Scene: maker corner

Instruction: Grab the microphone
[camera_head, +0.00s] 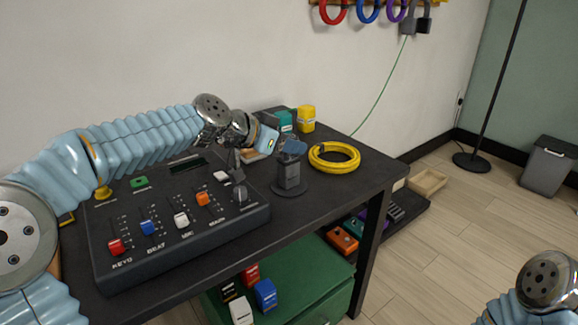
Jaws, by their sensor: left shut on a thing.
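The microphone (289,176) looks like a dark grey upright piece on a round base. It stands on the black table, just right of the mixing console. My left gripper (291,148) reaches over the console from the left and is shut on the top of the microphone. The fingers hide part of its upper end. The microphone looks upright, and its base appears to be at the table surface. My right gripper is not in view; only part of my right arm shows at the lower right.
The mixing console (185,250) with coloured sliders fills the table's left part. A yellow cable coil (334,168) lies right of the microphone. A yellow container (306,119) and a teal one (285,121) stand behind. A wooden tray (428,183) and grey bin (547,165) are on the floor.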

